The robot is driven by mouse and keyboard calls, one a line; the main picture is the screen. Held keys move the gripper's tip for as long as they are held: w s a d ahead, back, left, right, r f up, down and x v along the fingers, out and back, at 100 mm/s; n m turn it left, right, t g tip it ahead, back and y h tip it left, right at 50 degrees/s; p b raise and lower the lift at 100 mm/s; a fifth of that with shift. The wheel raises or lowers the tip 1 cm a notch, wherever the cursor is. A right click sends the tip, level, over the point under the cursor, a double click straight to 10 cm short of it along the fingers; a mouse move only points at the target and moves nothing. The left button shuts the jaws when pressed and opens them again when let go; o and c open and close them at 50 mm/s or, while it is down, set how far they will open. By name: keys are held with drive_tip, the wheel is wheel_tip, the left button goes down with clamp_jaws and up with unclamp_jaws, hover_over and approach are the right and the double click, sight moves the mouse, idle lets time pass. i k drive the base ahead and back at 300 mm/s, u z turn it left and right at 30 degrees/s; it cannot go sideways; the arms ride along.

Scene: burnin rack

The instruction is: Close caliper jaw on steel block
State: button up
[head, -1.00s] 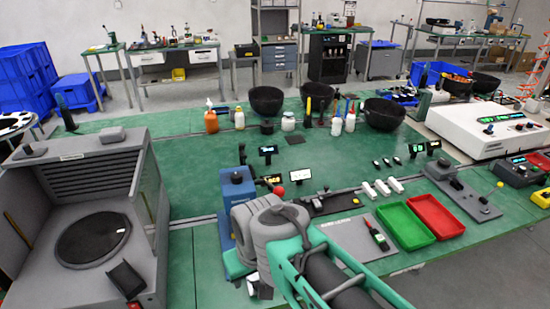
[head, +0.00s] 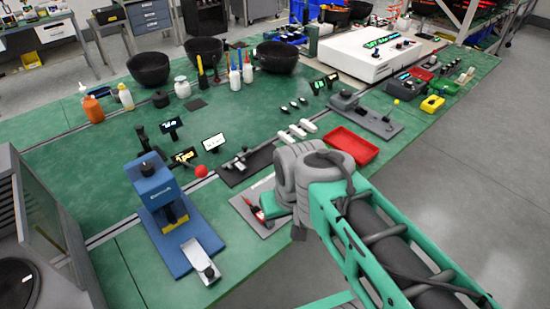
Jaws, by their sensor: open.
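I cannot pick out the caliper jaw or the steel block for certain. A dark base plate (head: 232,178) with a small silver upright instrument (head: 240,160) stands mid-bench, left of my arm's grey joint; it may be the caliper fixture, but it is too small to tell. Another grey fixture (head: 379,124) with a dark block on it lies farther right. My arm reaches in from the lower right to its thick grey joint over the bench's front edge.
A blue press (head: 153,184) stands front left on the green bench (head: 150,100). A red tray (head: 351,146) and white pieces (head: 297,131) lie behind my arm. Black bowls (head: 204,62) line the back.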

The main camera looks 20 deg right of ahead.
sight(246, 151)
drive_tip(key=k, duration=1.25)
drive_tip(key=z, duration=0.7)
drive_tip(key=i, duration=1.6)
drive_tip(key=u, duration=1.1)
drive_tip(key=i, duration=0.4)
drive_tip(key=u, duration=0.35)
